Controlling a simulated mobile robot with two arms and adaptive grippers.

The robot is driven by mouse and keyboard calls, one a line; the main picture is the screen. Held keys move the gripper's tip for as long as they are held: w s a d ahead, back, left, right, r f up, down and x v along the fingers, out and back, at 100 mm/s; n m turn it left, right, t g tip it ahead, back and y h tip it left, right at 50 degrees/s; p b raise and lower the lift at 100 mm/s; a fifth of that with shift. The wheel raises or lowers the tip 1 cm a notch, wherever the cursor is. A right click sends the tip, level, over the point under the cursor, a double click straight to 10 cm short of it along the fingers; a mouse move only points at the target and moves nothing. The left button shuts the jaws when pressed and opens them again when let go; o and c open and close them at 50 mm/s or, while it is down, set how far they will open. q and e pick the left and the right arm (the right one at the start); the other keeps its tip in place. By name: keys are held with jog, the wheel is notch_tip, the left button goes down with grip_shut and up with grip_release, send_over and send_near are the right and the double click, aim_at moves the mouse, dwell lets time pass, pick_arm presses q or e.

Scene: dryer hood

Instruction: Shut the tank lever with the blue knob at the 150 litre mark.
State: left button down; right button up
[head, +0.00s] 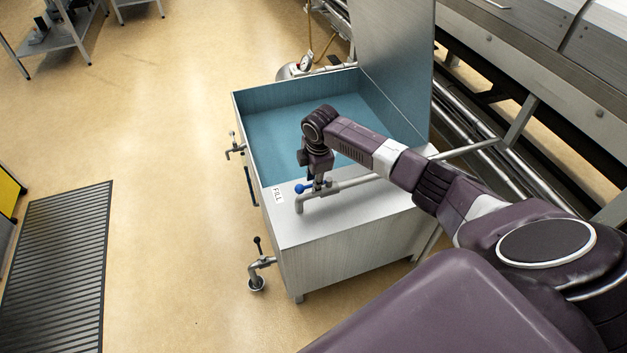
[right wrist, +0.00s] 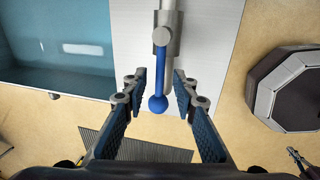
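The tank (head: 340,237) is a metal box with a teal inside and a raised lid. On its near top, by a FILL label (head: 278,194), a grey pipe carries a lever with a blue knob (head: 299,188). My right gripper (head: 318,181) is over this lever, pointing down. In the right wrist view the blue knob (right wrist: 158,104) and its arm lie between the two fingers of the open right gripper (right wrist: 158,84), with a gap on each side. A narrow dark strip (head: 251,186) runs down the tank's side; its reading is too small to tell.
Two black-handled valves stick out from the tank's left side, one upper (head: 235,147) and one low near the floor (head: 259,262). A dial gauge (head: 306,62) stands behind. Machinery lines the right. The floor left of the tank is clear up to a dark grate (head: 60,260).

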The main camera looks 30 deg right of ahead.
jog(key=shift+c, duration=0.3)
grip_shut()
